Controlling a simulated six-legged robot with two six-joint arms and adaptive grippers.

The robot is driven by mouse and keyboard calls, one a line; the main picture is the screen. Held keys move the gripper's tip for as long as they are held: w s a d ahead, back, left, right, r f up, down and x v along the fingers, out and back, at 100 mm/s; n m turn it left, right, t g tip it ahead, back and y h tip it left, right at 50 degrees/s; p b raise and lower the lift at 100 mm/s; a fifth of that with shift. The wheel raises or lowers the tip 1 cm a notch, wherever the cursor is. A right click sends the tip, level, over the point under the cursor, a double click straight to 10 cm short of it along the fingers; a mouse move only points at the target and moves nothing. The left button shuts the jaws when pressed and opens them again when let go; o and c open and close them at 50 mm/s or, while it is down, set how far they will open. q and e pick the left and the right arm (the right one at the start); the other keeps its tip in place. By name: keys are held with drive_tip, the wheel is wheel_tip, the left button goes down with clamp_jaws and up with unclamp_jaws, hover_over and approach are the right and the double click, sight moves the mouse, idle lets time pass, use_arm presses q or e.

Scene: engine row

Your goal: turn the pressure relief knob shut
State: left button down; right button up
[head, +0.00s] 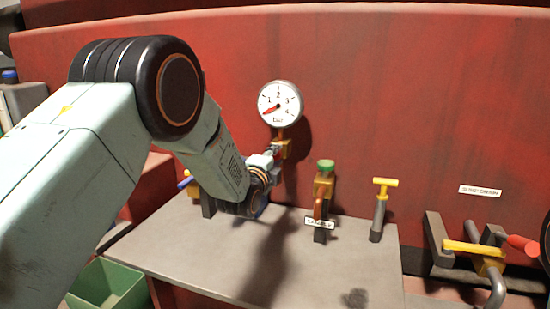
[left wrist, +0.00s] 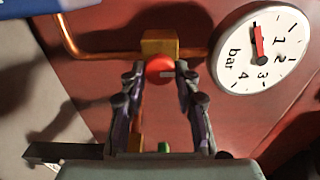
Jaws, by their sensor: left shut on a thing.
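The red pressure relief knob (left wrist: 160,69) sits on a brass block (left wrist: 160,43) on a copper pipe in the left wrist view. My left gripper (left wrist: 159,74) has one finger on each side of the knob and is shut on it. In the head view my left gripper (head: 272,152) is at the brass block (head: 284,148) below the gauge, and its fingers mostly hide the knob. My right gripper is not in view.
A green-capped brass valve (head: 325,180) with a tag and a yellow T-handle (head: 384,190) stand right of my left gripper. A yellow lever (head: 470,248) is farther right. The grey ledge (head: 340,262) is bare in front. A green bin (head: 108,286) stands lower left.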

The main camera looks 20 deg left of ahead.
use_arm(q)
drive_tip(key=shift+a+r, duration=0.1)
drive_tip(key=shift+r, duration=0.15)
drive_tip(key=c, duration=1.3)
unclamp_jaws()
drive_tip(key=shift+w, duration=0.1)
drive_tip(key=shift+c, duration=0.2)
drive_tip(key=o, duration=0.3)
drive_tip(key=shift+f, duration=0.2)
drive_tip(key=shift+o, duration=0.2)
drive_tip(key=s, duration=1.2)
drive_tip(key=shift+a, duration=0.15)
drive_tip(key=shift+s, duration=0.15)
